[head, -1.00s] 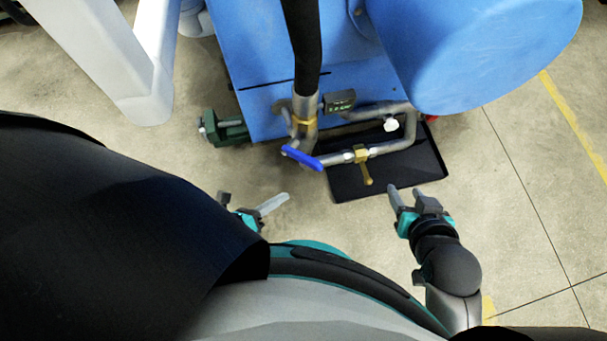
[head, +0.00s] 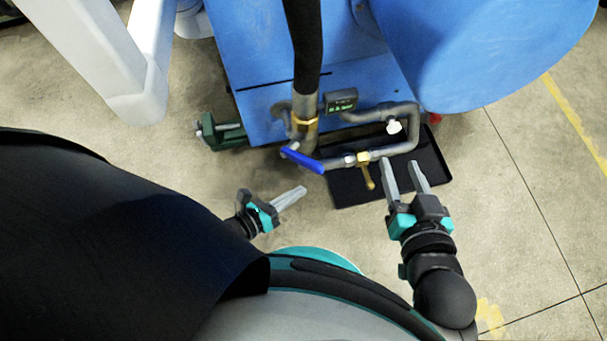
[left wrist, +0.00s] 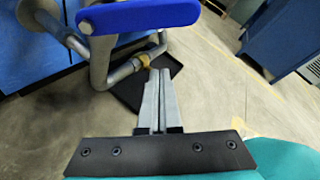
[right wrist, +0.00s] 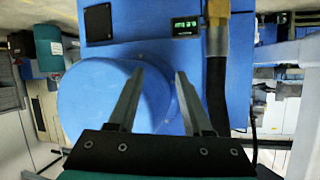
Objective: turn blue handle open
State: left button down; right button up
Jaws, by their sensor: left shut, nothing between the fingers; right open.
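The blue handle (head: 302,160) is a short bar on the grey pipework at the front of the blue machine, slanting down to the right in the head view. It looms large at the top of the left wrist view (left wrist: 138,16). My left gripper (head: 304,189) is shut and empty, a little below the handle in the head view and apart from it. Its fingers show in the left wrist view (left wrist: 160,72). My right gripper (head: 402,163) is open and empty, right of the handle, by the brass valve. In the right wrist view its spread fingers (right wrist: 159,72) face the blue machine.
A black tray (head: 345,191) lies on the floor under the pipes. A dark hose (head: 303,45) rises from the pipework. Floor in front is clear.

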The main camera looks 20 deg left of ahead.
aim_at(301, 160)
pick_arm(q)
jog(key=shift+w+d+r+b, duration=0.1)
jog(key=shift+w+r+b, duration=0.25)
jog(key=shift+w, duration=0.4)
jog(key=shift+w+d+r+b, duration=0.1)
jog(key=shift+w+r+b, duration=0.2)
jog(key=shift+w, duration=0.4)
jog(key=shift+w+d+r+b, duration=0.1)
jog(key=shift+w+r+b, duration=0.25)
jog(key=shift+w, duration=0.4)
pick_arm(e)
jog(key=shift+s+a+r+m+t+y, duration=0.2)
jog(key=shift+s+a+r+t+y, duration=0.25)
jog(key=shift+t, duration=0.45)
jog(key=shift+s+a+r+m+t+y, duration=0.1)
jog(key=shift+a+r+m+t+y, duration=0.15)
jog(key=shift+a+r+t, duration=0.55)
pick_arm(q)
jog(key=shift+r, duration=0.1)
pick_arm(e)
jog(key=shift+d, duration=0.25)
jog(key=shift+f, duration=0.15)
